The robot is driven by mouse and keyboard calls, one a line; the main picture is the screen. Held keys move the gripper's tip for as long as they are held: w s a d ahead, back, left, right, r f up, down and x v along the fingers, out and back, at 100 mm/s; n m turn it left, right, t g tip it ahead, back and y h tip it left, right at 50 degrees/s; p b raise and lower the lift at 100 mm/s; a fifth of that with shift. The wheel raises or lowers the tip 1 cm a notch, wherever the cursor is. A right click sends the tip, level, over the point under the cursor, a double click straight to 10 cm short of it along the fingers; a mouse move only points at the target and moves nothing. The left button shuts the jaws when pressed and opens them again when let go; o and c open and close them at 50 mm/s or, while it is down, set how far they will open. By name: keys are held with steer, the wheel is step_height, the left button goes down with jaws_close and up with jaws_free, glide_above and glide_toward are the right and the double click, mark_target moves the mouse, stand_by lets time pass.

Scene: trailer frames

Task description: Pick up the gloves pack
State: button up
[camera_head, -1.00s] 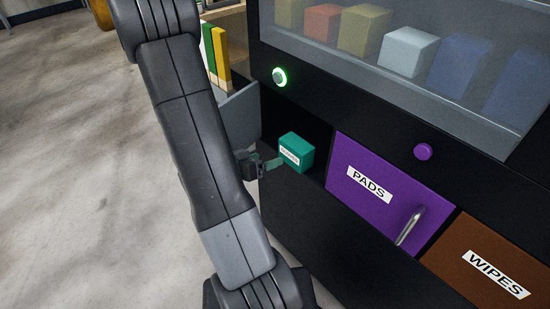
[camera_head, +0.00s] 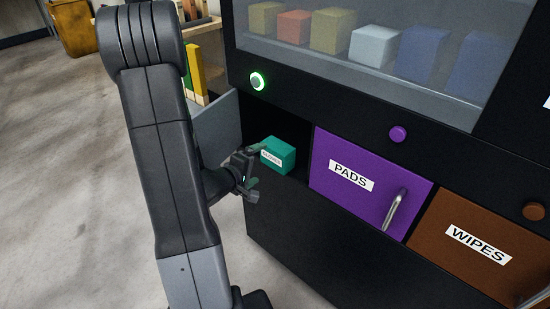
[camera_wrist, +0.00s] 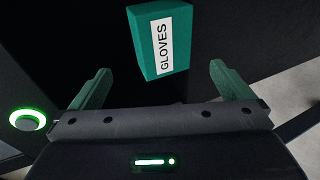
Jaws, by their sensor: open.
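The gloves pack (camera_head: 279,155) is a small green box with a white label. It sits in an open dark compartment of the black cabinet, left of the PADS door. In the wrist view the pack (camera_wrist: 159,44) shows its GLOVES label at the top middle, beyond my fingertips. My gripper (camera_head: 252,170) is at the compartment's opening, just in front of the pack and partly overlapping it in the head view. In the wrist view the green fingers of my gripper (camera_wrist: 160,78) are spread wide with nothing between them. The pack looks apart from both fingers.
A grey open door (camera_head: 217,128) stands left of the compartment. A green-lit button (camera_head: 257,81) sits above it. The purple PADS door (camera_head: 362,190) and brown WIPES door (camera_head: 480,245) are shut. Coloured boxes stand behind glass above. The floor (camera_head: 60,190) at left is clear.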

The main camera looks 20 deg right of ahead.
mark_target(272, 158)
steer(key=x, duration=0.4)
steer(key=b+x, duration=0.2)
steer(key=x, duration=0.3)
steer(key=shift+d+f, duration=0.1)
steer(key=shift+f, duration=0.15)
steer(key=c, duration=0.9)
